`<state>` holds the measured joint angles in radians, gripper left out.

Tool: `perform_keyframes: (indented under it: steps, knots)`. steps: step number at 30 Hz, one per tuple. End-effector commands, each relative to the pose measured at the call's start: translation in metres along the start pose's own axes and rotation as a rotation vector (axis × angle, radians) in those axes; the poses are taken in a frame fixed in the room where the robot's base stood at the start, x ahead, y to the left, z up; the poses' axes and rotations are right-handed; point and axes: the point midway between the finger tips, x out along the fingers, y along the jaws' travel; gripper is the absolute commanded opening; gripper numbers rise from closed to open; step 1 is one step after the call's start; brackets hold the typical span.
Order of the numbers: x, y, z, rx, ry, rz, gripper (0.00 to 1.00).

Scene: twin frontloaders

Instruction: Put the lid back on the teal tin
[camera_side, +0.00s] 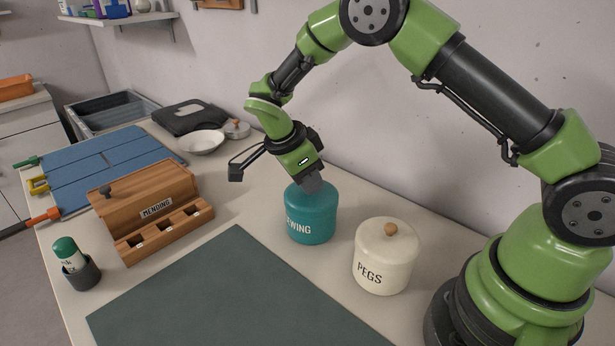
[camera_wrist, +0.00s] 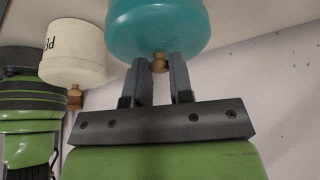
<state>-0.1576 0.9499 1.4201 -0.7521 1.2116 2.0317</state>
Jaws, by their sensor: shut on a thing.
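The teal tin (camera_side: 312,226), lettered partly visibly "…WING", stands upright on the bench in the middle of the side view. Its teal rounded lid (camera_side: 297,190) shows at the top, and I see no clear gap between lid and tin. My gripper (camera_side: 312,184) points down at the lid's top. In the wrist view the teal lid (camera_wrist: 157,35) fills the top, and its small wooden knob (camera_wrist: 159,63) sits between the fingers of my gripper (camera_wrist: 161,72). The jaws are shut on the knob. In the side view the gripper hides the knob.
A cream tin (camera_side: 383,265) marked "PEGS" stands close right of the teal tin. A wooden "MENDING" box (camera_side: 150,205) is to the left. A dark green mat (camera_side: 235,295) lies clear in front.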

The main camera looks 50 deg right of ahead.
Motion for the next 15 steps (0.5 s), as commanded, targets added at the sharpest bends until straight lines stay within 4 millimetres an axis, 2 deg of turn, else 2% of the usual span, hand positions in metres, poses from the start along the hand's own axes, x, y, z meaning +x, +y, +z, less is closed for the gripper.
perform_keyframes:
  steps: [11, 12, 15]
  knots:
    - [0.0004, -0.0001, 0.0002, 0.0, 0.0, 0.0, 0.0]
    - [0.0004, -0.0001, 0.0002, 0.0, 0.0, 0.0, 0.3]
    - [0.0004, -0.0001, 0.0002, 0.0, 0.0, 0.0, 0.51]
